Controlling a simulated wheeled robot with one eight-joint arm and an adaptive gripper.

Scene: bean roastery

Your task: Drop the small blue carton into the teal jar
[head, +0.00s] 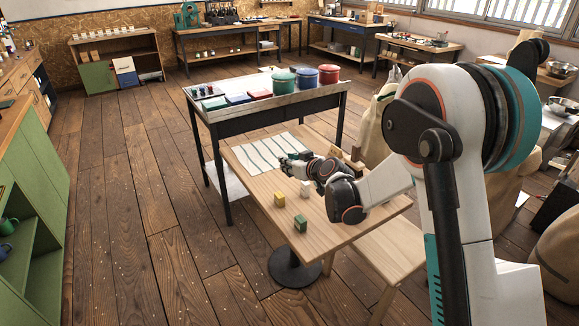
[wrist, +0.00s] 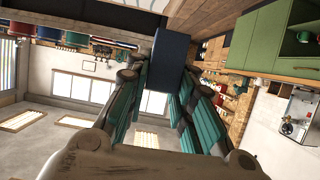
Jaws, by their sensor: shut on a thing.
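My gripper (head: 289,160) is over the wooden table, pointing left in the head view. In the wrist view my gripper (wrist: 168,85) is shut on a dark blue carton (wrist: 171,48), held between its teal-padded fingers. The carton cannot be made out clearly in the head view. The teal jar (head: 284,83) stands on the dark-framed bench behind the wooden table, at the left end of a row of jars. It is beyond my gripper and apart from it. Its inside is hard to see.
A blue jar (head: 305,78) and a red jar (head: 329,75) stand right of the teal one. A yellow carton (head: 279,199), a white carton (head: 305,188) and a green carton (head: 300,223) stand on the wooden table (head: 345,232). Flat coloured trays (head: 237,98) lie on the bench.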

